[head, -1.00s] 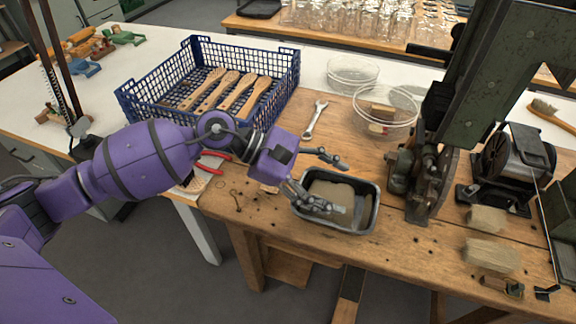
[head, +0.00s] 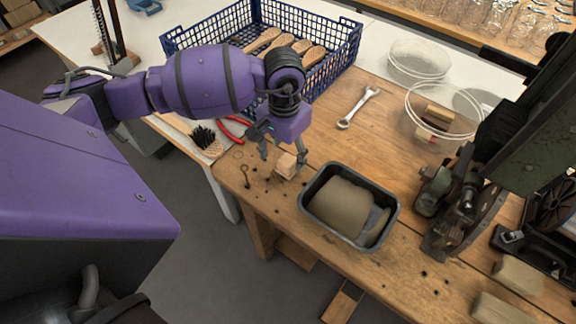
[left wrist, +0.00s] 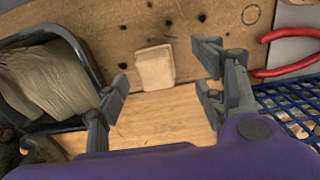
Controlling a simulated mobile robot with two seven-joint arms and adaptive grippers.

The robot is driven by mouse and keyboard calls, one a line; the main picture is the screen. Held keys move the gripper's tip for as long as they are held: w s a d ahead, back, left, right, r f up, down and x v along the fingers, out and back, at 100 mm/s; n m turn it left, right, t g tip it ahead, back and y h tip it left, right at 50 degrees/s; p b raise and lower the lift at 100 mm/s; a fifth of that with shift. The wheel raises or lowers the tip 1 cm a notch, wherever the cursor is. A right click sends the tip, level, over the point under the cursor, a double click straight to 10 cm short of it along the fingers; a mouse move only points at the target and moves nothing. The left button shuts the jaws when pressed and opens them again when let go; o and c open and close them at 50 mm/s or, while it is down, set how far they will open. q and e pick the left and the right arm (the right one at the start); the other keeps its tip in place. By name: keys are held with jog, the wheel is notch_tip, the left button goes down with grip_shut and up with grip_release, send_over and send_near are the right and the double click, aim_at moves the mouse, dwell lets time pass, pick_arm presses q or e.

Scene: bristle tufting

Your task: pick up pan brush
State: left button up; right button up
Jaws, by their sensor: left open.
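A small pale wooden block (head: 287,165) sits on the bench just left of a dark pan. My left gripper (head: 282,158) is open above it, pointing down. In the left wrist view the block (left wrist: 154,67) shows between the two spread fingers (left wrist: 165,78), a little beyond their tips, with no visible contact. A brush with black bristles (head: 207,139) lies at the bench's left edge, left of the gripper. I cannot tell for certain which piece is the pan brush. My right gripper is not in view.
The dark pan (head: 308,199) holds tan material. Red-handled pliers (head: 233,130) lie behind the gripper, near a blue basket (head: 337,65) of wooden brush pieces. A wrench (head: 358,107), glass dishes (head: 419,60) and a dark green machine (head: 465,195) stand farther right.

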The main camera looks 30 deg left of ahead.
aim_at(288, 160)
pick_arm(q)
jog(key=f, duration=0.3)
jog(key=f+p, duration=0.1)
jog(key=shift+d+f, duration=0.25)
jog(key=shift+d, duration=0.1)
jog(key=shift+f, duration=0.3)
jog(key=shift+w, duration=0.1)
jog(key=shift+c, duration=0.2)
jog(key=c, duration=1.2)
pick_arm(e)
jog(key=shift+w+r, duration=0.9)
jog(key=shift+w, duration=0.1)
pick_arm(q)
jog(key=shift+r, duration=0.1)
